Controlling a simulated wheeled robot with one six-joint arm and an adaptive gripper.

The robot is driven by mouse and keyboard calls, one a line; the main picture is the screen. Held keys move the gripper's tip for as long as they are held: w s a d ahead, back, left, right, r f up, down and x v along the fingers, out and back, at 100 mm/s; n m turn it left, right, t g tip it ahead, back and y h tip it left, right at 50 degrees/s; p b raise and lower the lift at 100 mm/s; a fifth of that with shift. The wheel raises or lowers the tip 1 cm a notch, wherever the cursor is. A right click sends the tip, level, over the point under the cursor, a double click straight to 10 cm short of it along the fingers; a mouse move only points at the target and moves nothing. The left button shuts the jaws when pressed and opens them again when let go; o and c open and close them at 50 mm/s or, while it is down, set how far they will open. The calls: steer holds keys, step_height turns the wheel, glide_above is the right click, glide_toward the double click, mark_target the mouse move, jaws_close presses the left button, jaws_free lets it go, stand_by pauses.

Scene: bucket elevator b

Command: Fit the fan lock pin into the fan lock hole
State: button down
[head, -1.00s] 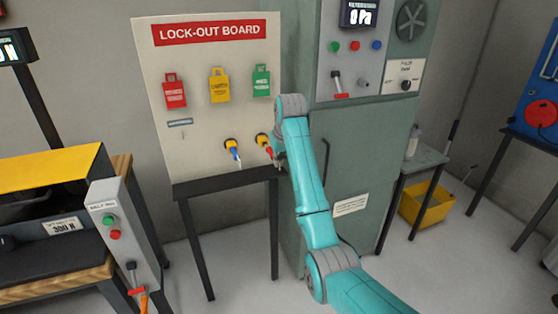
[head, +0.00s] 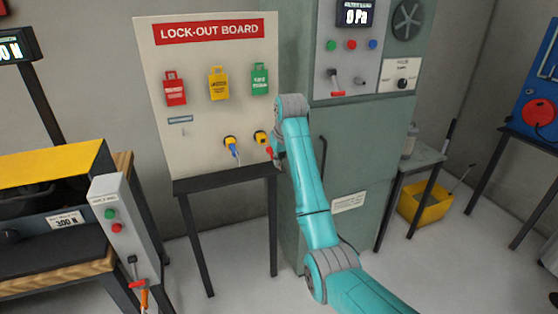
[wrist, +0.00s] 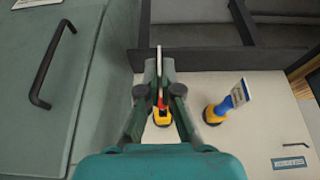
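A red pin (wrist: 160,101) with a pale tag is between the fingers of my gripper (wrist: 160,72) in the wrist view. The tag shows edge-on, and the fingers look closed on it. In the head view the red pin (head: 269,152) is just below and right of a yellow socket (head: 260,138) on the lock-out board; it seems drawn out of it. A blue pin (head: 233,149) with a white tag sits in the other yellow socket (head: 229,140). Tag names are unreadable, so I cannot confirm which is the fan lock pin. I cannot clearly identify the fan lock hole.
The lock-out board (head: 207,110) stands on a dark table. The green cabinet (head: 330,165) with a fan grille (head: 407,20), switch panel and door handle (head: 323,158) is close on its right. A side table (head: 420,155) and yellow bin (head: 424,203) stand further right.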

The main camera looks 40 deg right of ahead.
steer(key=shift+s+a, duration=0.3)
steer(key=shift+s, duration=0.65)
steer(key=shift+s+a, duration=0.25)
steer(key=shift+s, duration=0.7)
